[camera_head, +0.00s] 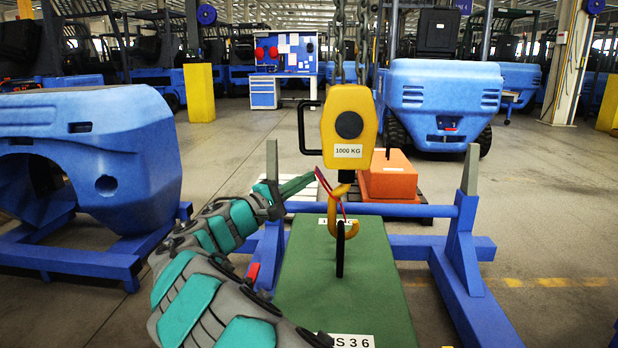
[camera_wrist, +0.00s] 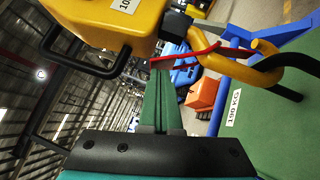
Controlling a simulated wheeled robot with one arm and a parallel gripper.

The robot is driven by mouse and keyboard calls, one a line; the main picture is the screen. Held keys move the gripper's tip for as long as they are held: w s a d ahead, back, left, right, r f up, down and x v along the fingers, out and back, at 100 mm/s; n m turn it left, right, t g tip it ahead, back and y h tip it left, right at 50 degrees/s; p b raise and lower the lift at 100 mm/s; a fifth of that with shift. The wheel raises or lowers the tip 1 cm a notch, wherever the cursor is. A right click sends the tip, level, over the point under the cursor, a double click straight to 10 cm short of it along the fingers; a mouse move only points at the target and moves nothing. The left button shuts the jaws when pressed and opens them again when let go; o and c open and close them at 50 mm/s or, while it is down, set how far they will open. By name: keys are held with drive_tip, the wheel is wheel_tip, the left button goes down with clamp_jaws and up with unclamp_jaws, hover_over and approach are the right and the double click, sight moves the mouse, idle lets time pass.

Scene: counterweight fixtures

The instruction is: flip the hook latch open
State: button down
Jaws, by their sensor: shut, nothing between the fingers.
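The yellow hook (camera_head: 340,225) hangs under the yellow 1000 KG crane scale (camera_head: 349,125). It also shows in the wrist view (camera_wrist: 240,68), beside a black ring (camera_wrist: 285,58). The thin red latch (camera_head: 324,184) slants up and left from the hook, its upper end left of the hook's shank. In the wrist view the red latch (camera_wrist: 185,57) crosses just beyond my fingertips. My gripper (camera_head: 311,178) is shut and empty, left of the hook with its green tips close to the latch's upper end. I cannot tell whether they touch.
The green block (camera_head: 370,270) stands below the hook, with a black eye (camera_head: 340,250) on top. Blue stand rails and posts (camera_head: 460,240) flank it. An orange block (camera_head: 390,178) sits behind on a pallet. A blue machine body (camera_head: 90,150) stands at left. Floor is clear at right.

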drive_tip(key=w+v, duration=0.1)
drive_tip(key=v, duration=1)
drive_tip(key=shift+a+f, duration=0.3)
drive_tip(key=shift+a, duration=0.25)
drive_tip(key=shift+s, duration=0.1)
